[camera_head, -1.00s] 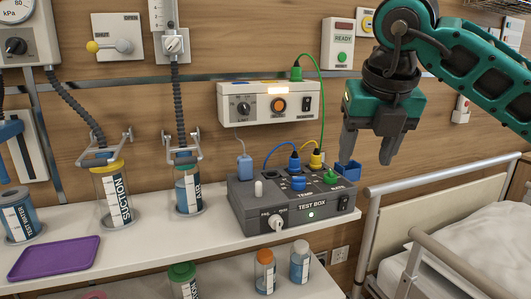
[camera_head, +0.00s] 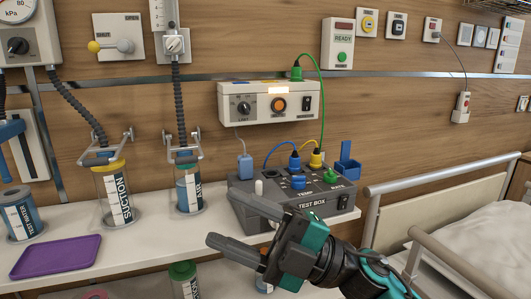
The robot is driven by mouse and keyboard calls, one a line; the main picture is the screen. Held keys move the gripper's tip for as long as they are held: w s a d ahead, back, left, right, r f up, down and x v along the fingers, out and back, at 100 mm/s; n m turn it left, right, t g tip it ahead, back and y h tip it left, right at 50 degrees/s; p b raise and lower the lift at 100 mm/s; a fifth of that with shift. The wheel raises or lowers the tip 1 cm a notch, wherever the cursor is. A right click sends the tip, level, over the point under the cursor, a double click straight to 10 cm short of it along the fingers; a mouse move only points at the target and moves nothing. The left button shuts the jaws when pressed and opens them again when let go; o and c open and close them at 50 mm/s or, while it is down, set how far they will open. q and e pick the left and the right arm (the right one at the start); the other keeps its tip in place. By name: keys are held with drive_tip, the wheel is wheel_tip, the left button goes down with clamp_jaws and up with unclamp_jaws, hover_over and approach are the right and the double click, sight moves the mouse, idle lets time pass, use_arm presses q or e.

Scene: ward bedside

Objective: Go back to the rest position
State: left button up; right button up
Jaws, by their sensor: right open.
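My right gripper (camera_head: 219,217) is open and empty, in the lower middle of the head view. Its arm comes in from the lower right and its two fingers point left. It shows in front of the grey test box (camera_head: 345,198) and hides part of the box's front. I cannot tell whether it touches the box or shelf. My left gripper is not in view.
The shelf (camera_head: 120,258) carries the test box, a purple tray (camera_head: 55,257), the suction jar (camera_head: 115,195) and a water bottle (camera_head: 20,217). A green-capped bottle (camera_head: 184,275) stands below. Bed rails (camera_head: 440,250) stand at the right.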

drive_tip(key=w+d+f+m+t+h, duration=0.2)
drive_tip(key=d+f+m+t+h, duration=0.55)
drive_tip(key=m, duration=0.45)
drive_tip(key=w+d+f+m+t+h, duration=0.2)
drive_tip(key=d+f+m+t+h, duration=0.2)
drive_tip(key=f+m+t+h, duration=0.45)
drive_tip(key=s+d+f+m+g+h, duration=0.2)
drive_tip(key=s+d+f+m+g, duration=0.3)
drive_tip(key=f, duration=0.5)
drive_tip(key=s+d+f+m+g+h, duration=0.2)
drive_tip(key=s+f+m, duration=0.2)
drive_tip(key=s+f, duration=0.55)
use_arm(q)
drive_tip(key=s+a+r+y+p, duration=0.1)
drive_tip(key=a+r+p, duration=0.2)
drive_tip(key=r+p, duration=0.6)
drive_tip(key=p, duration=0.4)
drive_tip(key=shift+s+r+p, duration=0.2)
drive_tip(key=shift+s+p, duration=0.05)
drive_tip(key=shift+p, duration=0.1)
use_arm(e)
wheel_tip(320, 180, up, 9)
drive_tip(key=d+h, duration=0.1)
drive_tip(key=d, duration=0.1)
drive_tip(key=shift+w+d+f, duration=0.2)
drive_tip(key=shift+w+d, duration=0.15)
drive_tip(key=shift+w, duration=0.05)
